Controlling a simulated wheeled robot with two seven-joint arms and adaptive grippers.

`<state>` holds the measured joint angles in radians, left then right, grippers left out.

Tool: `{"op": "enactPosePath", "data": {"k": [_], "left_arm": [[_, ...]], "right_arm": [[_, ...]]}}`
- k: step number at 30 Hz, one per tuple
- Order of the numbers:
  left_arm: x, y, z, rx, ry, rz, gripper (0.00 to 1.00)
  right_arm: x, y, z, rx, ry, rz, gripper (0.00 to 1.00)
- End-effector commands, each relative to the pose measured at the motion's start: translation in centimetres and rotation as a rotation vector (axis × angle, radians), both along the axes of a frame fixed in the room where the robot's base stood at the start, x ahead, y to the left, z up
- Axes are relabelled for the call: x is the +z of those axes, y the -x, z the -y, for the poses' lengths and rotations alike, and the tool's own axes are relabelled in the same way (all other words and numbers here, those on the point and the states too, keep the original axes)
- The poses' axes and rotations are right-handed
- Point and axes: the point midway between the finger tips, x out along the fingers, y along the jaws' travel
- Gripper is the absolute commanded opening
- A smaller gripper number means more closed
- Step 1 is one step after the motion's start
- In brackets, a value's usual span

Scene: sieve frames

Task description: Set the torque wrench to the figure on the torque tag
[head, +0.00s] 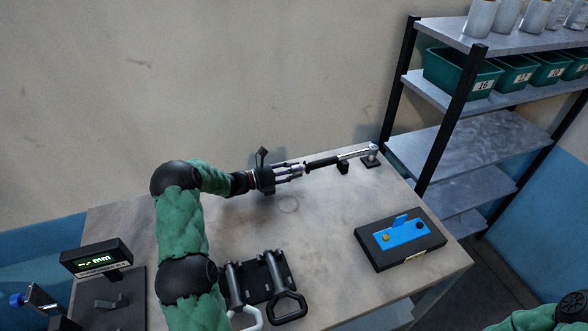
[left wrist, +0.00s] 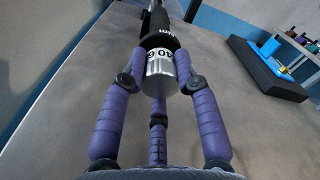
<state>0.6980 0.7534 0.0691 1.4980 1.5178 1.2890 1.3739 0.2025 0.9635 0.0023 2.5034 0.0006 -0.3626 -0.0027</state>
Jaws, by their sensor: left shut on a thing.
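The torque wrench (head: 324,162) lies along the back of the table, with a black handle, a silver shaft and its head at the right end on a dark block. My left gripper (head: 302,169) is shut on the silver adjusting end of the handle. In the left wrist view my left gripper (left wrist: 160,66) has its purple fingers around this silver knob (left wrist: 159,72). Dark figures on the knob look like "40" and part of another number; the exact setting is unclear. I cannot make out a torque tag figure. My right gripper is out of view.
A black tray with a blue insert (head: 402,233) stands at the right of the table. A black holder with looped handles (head: 262,282) and a display reading mm (head: 97,258) are at the front. A shelf rack (head: 470,150) with green bins stands behind right. The table's middle is clear.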

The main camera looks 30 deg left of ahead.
Motion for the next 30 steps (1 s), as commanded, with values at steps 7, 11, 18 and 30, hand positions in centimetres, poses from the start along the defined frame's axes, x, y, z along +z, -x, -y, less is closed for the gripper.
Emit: {"op": "enactPosePath", "data": {"k": [7, 11, 18, 30], "left_arm": [[0.1, 0.0, 0.0, 0.001, -0.001, 0.002, 0.56], [0.1, 0.0, 0.0, 0.001, -0.001, 0.002, 0.56], [0.0, 0.3, -0.4, 0.001, -0.001, 0.002, 0.56], [0.0, 5.5, -5.1, 0.004, -0.002, 0.001, 0.56]], "right_arm": [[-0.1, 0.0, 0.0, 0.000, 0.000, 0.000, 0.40], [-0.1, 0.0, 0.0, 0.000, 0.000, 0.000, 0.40], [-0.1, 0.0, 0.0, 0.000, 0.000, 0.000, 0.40], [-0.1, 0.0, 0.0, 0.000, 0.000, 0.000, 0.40]]}}
